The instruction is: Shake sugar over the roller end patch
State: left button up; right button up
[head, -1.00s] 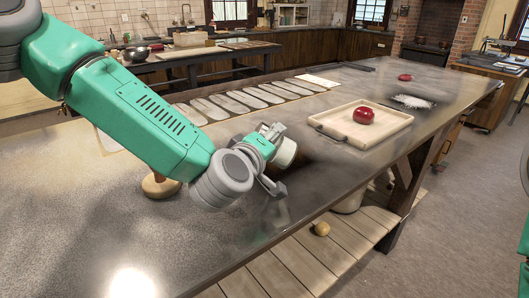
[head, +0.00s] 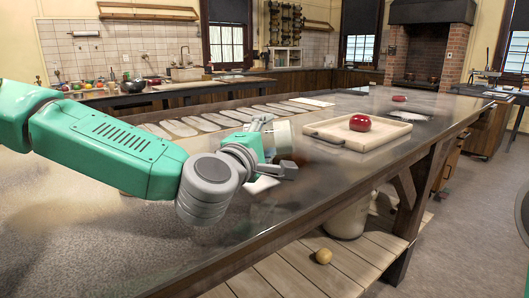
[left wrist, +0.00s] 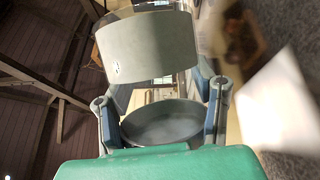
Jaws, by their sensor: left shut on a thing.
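My left gripper (head: 272,153) is shut on a pale cylindrical shaker (head: 284,136), held above the long worktop. In the left wrist view the pale shaker (left wrist: 148,46) lies between the fingers; its ends are not clear. A small white patch (head: 262,185) shows below the gripper; I cannot tell what it is. A patch of white powder (head: 407,118) lies on the worktop farther away, at the right. I cannot tell which area is the roller end patch. My right gripper is not in view.
The worktop (head: 95,250) carries a wooden tray (head: 332,140) with a red lump (head: 360,123), to the right of the gripper. Another red lump (head: 399,98) lies beyond. Pale oval pieces (head: 180,128) line the far edge. A lower slatted shelf holds a pale bucket (head: 347,222).

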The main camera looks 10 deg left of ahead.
pick_arm(q)
jog(key=shift+a+n, duration=0.3)
jog(key=shift+a, duration=0.3)
jog(key=shift+w+d, duration=0.9)
jog(key=shift+d, duration=0.25)
jog(key=shift+w+d, duration=0.25)
jog(key=shift+w, duration=0.25)
jog(key=shift+w+d, duration=0.2)
jog(key=shift+w, duration=0.3)
jog(key=shift+w+d, duration=1)
jog(key=shift+w+d+p, duration=0.3)
jog(key=shift+w+d, duration=1.05)
jog(key=shift+w, duration=0.4)
jog(key=shift+w+d+p, duration=0.25)
jog(key=shift+w+d, duration=1.1)
jog(key=shift+w, duration=0.35)
jog(key=shift+w+d+p, duration=0.3)
jog(key=shift+w+d, duration=1.05)
jog(key=shift+w, duration=0.4)
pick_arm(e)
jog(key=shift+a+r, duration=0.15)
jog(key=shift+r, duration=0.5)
pick_arm(q)
jog(key=shift+a, duration=0.15)
